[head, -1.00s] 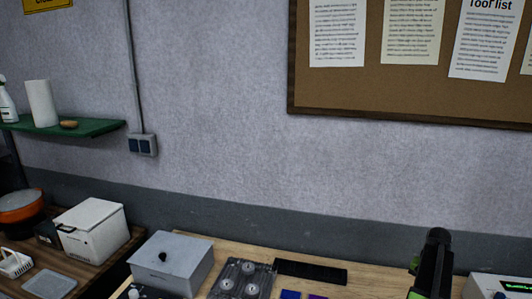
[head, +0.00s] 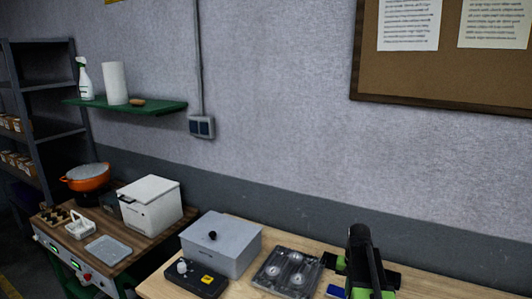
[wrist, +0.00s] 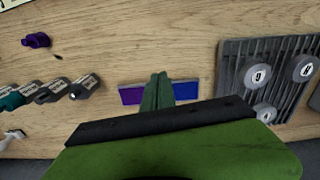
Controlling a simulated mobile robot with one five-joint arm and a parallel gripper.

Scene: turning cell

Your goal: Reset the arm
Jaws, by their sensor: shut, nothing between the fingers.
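My gripper (wrist: 158,80) points down over the wooden bench (wrist: 120,50) in the wrist view. Its two green fingers are together with nothing between them. Below the fingertips lie a purple pad (wrist: 132,95) and a blue pad (wrist: 186,90), partly hidden by the fingers. In the head view my black and green arm (head: 365,262) stands up at the lower right. It hides part of the bench behind it, and the fingertips do not show there.
A grey fixture with numbered discs (wrist: 262,48) lies right of my gripper. Several dark labelled cylinders (wrist: 48,92) and a purple piece (wrist: 36,41) lie left. A grey lidded box (head: 222,245) and control box (head: 196,278) stand on the bench. A side table holds a white box (head: 150,205).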

